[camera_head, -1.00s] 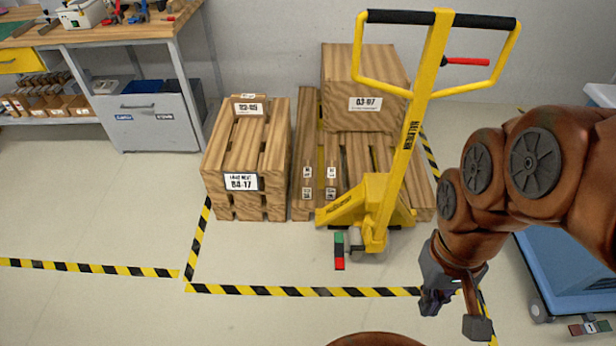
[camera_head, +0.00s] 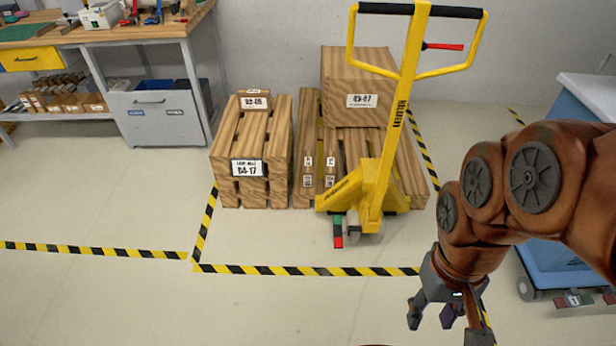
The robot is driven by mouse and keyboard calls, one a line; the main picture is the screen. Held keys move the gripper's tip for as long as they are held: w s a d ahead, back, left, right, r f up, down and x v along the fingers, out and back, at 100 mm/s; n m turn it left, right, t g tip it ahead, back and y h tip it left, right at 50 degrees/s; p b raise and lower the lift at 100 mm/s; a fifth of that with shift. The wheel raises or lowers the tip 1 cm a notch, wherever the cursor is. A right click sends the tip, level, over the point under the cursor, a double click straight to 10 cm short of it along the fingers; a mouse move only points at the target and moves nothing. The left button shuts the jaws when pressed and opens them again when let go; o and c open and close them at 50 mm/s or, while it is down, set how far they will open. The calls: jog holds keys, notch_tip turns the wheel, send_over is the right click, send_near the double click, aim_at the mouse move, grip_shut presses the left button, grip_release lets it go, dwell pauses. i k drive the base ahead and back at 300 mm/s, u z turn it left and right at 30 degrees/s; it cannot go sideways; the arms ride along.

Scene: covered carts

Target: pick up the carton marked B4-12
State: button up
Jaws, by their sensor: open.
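No carton with a readable B4-12 mark shows in this view. A large wood-grain box (camera_head: 358,88) stands on a pallet at the back, with a white label that seems to read 03-07. A small wood-grain block (camera_head: 254,93) at the back of the left pallet stack has a label that seems to end in 05. The stack's front label (camera_head: 247,168) seems to read 04-17. My gripper (camera_head: 447,329) is at the lower right, open and empty, pointing down over the floor. It is well apart from the boxes and pallets.
A yellow pallet jack (camera_head: 372,185) stands in front of the right pallet (camera_head: 407,180). A workbench (camera_head: 110,33) with a grey cabinet (camera_head: 158,117) is at upper left. A blue cart (camera_head: 545,262) is partly hidden behind my arm.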

aim_at(308, 155)
jog(key=u, duration=0.65)
jog(key=i, duration=0.5)
jog(key=u, duration=1.15)
jog(key=i, duration=2.15)
jog(key=z, duration=1.15)
jog(key=i, duration=0.65)
jog(key=z, duration=0.6)
